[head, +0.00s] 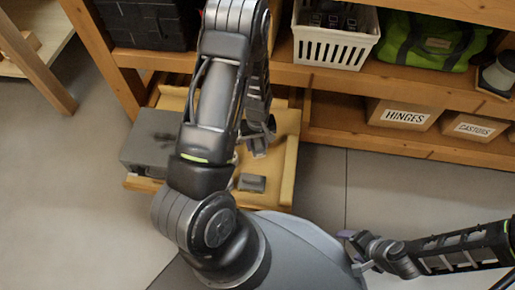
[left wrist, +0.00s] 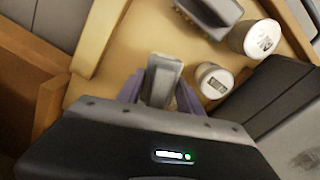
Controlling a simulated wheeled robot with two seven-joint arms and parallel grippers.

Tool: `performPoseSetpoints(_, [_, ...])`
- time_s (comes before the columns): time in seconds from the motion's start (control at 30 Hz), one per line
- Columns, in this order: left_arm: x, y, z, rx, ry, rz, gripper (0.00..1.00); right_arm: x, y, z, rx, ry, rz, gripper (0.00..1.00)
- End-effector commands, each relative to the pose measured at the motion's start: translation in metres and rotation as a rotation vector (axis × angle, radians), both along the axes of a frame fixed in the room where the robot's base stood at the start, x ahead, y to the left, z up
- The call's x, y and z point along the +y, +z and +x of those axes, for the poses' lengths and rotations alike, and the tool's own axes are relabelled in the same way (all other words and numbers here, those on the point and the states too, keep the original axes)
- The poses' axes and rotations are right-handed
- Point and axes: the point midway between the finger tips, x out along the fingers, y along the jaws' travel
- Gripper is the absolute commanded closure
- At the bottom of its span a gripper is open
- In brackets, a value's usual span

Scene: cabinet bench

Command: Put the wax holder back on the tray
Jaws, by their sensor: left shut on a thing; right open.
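My left gripper (head: 258,142) is over the light wooden tray (head: 286,165), partly hidden by its own arm in the head view. In the left wrist view the left gripper (left wrist: 161,88) is shut on a grey, narrow block, apparently the wax holder (left wrist: 164,66). The tray's bare wood (left wrist: 120,62) lies below it; whether the block touches the tray I cannot tell. My right gripper (head: 355,250) is open and empty at the lower right, away from the tray.
In the left wrist view two white-lidded tins (left wrist: 213,80) (left wrist: 256,38) and a grey brush-like thing (left wrist: 211,14) are on the tray. A grey box (head: 146,142) is at its left in the head view. A shelf with a white basket (head: 333,48) stands behind.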

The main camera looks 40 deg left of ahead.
Motion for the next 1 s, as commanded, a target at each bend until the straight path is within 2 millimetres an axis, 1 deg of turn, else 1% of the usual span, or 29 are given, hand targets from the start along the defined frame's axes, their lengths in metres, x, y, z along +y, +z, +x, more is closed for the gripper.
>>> performPoseSetpoints(0.07, [0.000, -0.005, 0.000, 0.001, 0.000, 0.000, 1.00, 0.000, -0.003, 0.000, -0.001, 0.000, 0.000, 0.28])
performPoseSetpoints(0.2, [0.000, -0.026, -0.001, 0.003, 0.000, 0.000, 1.00, 0.000, -0.015, 0.002, -0.004, -0.003, -0.001, 0.28])
performPoseSetpoints(0.3, [0.000, -0.037, 0.000, 0.001, 0.000, 0.000, 1.00, 0.000, -0.020, 0.003, -0.007, -0.004, -0.001, 0.28])
performPoseSetpoints(0.6, [0.000, -0.037, 0.000, -0.001, 0.000, -0.001, 1.00, 0.000, -0.019, 0.003, -0.009, -0.004, -0.002, 0.28])
performPoseSetpoints(0.73, [0.000, -0.042, 0.000, 0.000, 0.000, 0.000, 1.00, 0.000, -0.023, 0.004, -0.010, -0.005, -0.002, 0.28])
performPoseSetpoints(0.77, [0.000, -0.041, 0.000, 0.000, 0.000, 0.000, 0.55, 0.000, -0.022, 0.004, -0.010, -0.005, -0.002, 0.28])
performPoseSetpoints(1.0, [0.000, -0.040, 0.000, 0.000, 0.000, 0.000, 0.36, 0.000, -0.021, 0.004, -0.010, -0.005, -0.002, 0.28])
